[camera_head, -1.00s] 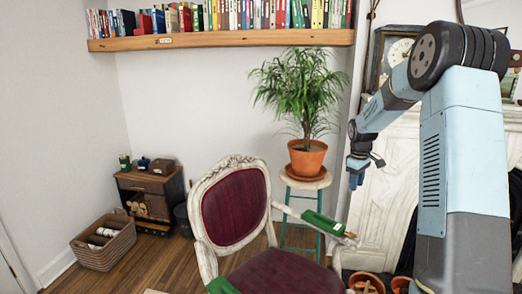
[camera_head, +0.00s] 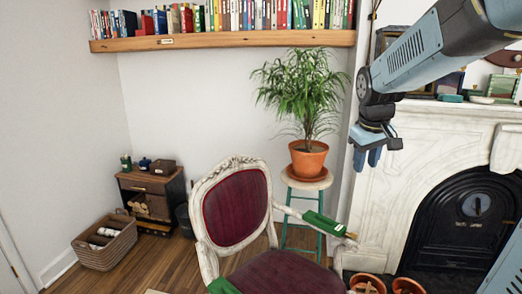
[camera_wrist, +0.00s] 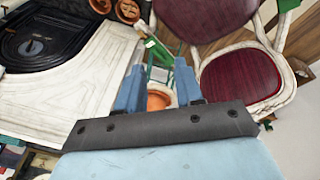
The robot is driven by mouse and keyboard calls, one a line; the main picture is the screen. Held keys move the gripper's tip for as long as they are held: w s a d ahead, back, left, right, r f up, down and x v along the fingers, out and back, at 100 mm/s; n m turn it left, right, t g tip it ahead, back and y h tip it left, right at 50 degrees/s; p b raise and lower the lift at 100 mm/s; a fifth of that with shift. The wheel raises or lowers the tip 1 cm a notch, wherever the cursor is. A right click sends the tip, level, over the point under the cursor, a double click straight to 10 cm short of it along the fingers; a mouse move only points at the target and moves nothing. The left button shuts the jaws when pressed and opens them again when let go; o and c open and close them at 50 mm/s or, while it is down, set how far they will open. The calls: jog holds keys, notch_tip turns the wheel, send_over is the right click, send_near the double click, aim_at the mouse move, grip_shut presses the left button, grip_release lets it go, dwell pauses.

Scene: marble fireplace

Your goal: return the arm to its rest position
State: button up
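My gripper (camera_head: 367,158) hangs in the air at the right of the head view, in front of the white marble of the fireplace and to the right of the potted plant. Its fingers point down. In the wrist view my gripper (camera_wrist: 158,82) shows two blue fingers standing apart with nothing between them. My arm reaches in from the upper right of the head view. It touches nothing that I can see.
A potted plant (camera_head: 308,158) stands on a stool (camera_head: 305,184) left of my gripper. A red chair (camera_head: 236,210) is in front. The marble fireplace (camera_head: 440,135) fills the right, with items on its mantel. Terracotta pots (camera_head: 367,282) sit below. A bookshelf (camera_head: 220,40) hangs above.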

jog(key=s+a+m+t, duration=0.1)
jog(key=s, duration=0.9)
jog(key=s+a+m+t+y, duration=0.1)
jog(key=s+a+m, duration=0.1)
jog(key=s, duration=0.7)
jog(key=shift+s+a+m, duration=0.25)
jog(key=shift+s+m, duration=0.05)
jog(key=shift+s, duration=0.05)
